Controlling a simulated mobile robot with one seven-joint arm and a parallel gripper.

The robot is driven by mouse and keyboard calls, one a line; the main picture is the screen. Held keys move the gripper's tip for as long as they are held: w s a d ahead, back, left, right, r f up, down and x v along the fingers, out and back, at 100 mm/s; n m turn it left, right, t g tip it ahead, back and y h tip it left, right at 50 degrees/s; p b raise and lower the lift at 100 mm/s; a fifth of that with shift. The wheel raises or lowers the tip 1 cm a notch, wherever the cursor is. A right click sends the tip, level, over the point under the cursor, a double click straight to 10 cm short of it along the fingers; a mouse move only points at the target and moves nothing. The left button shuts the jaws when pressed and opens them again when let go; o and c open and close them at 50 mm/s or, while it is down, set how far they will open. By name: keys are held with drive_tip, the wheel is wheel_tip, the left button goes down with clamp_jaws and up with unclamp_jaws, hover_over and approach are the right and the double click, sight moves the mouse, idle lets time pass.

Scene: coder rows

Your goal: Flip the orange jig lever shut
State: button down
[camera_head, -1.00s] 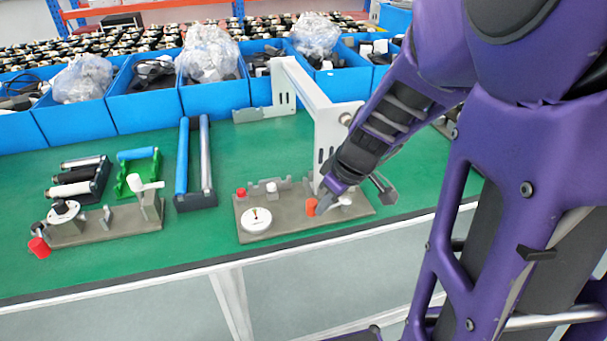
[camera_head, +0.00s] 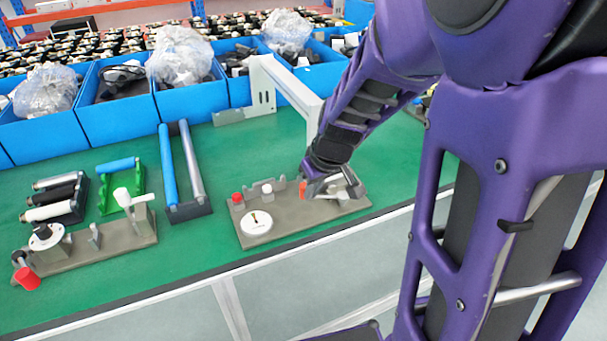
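A grey-brown jig plate (camera_head: 285,225) lies on the green bench top. The orange lever piece (camera_head: 302,188) shows as a narrow upright strip at its right half, directly against the left side of my gripper (camera_head: 332,190). My gripper is low over the plate's right end, coming down from the upper right. It hides the lever's base and pivot. I cannot tell whether the fingers are closed on the lever or only touching it. A white dial (camera_head: 257,224), a red knob (camera_head: 237,198) and a small white-topped post (camera_head: 267,190) are left of the lever.
A second jig plate (camera_head: 110,243) with a red-ended handle (camera_head: 27,278) is at the left. A roller rack (camera_head: 188,211) and a green holder (camera_head: 108,202) stand behind. A white upright frame (camera_head: 283,85) is behind my gripper. Blue bins (camera_head: 110,115) line the back.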

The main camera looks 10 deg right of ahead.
drive_tip(key=shift+w, duration=0.55)
drive_tip(key=shift+b, duration=0.3)
idle(0.3)
